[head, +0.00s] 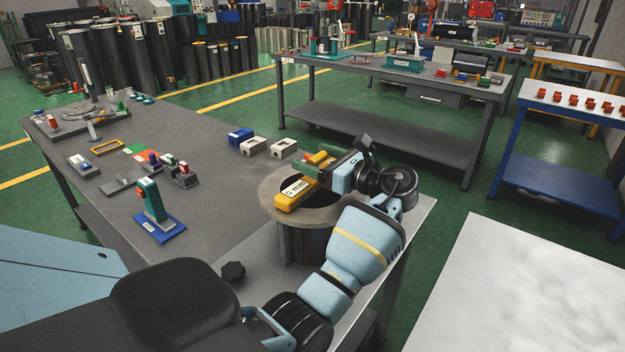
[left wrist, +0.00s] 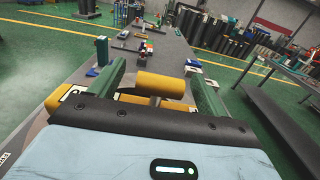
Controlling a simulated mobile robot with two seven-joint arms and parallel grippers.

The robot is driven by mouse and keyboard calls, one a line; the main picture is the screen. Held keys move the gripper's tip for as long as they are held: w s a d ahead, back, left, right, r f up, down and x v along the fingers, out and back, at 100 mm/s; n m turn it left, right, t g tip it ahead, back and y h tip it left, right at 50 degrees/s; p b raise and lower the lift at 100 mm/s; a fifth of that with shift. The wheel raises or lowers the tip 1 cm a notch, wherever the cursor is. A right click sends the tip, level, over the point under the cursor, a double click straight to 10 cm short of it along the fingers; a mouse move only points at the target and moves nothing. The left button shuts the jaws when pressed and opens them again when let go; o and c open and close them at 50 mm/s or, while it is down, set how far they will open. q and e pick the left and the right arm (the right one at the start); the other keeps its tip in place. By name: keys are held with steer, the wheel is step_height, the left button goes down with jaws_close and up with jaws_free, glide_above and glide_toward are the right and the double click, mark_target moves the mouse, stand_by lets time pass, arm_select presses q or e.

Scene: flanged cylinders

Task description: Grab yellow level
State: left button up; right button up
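The yellow level (head: 292,196), with a white "0 mm" label, lies on the round flange (head: 268,183) of a cylinder at the front right of the grey table. My left gripper (head: 320,162) is over the flange at the level's far end. In the left wrist view, its two green fingers (left wrist: 160,88) stand wide apart, with the level's yellow, rounded upper part (left wrist: 165,85) between them. Gaps seem to show beside that part, so the fingers look open around it. The gripper body hides some of the level. My right gripper is not in view.
Two grey blocks (head: 283,149) and a blue one (head: 240,136) sit behind the flange. A green-and-blue stand (head: 154,210) and small coloured parts are on the table's left. The table (head: 215,190) is bare between them. Another workbench (head: 400,80) stands behind.

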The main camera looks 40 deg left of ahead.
arm_select(q)
steer(key=c, duration=1)
steer(key=shift+r, duration=0.5)
steer(key=shift+c, duration=0.2)
step_height(320, 180, up, 3)
steer(key=shift+r, duration=0.1)
steer(key=s+d+p, duration=0.2)
steer(key=s+d, duration=0.6)
steer(key=s, duration=0.5)
steer(key=shift+s+d+r, duration=0.2)
steer(key=shift+d+r, duration=0.2)
steer(key=shift+r, duration=0.05)
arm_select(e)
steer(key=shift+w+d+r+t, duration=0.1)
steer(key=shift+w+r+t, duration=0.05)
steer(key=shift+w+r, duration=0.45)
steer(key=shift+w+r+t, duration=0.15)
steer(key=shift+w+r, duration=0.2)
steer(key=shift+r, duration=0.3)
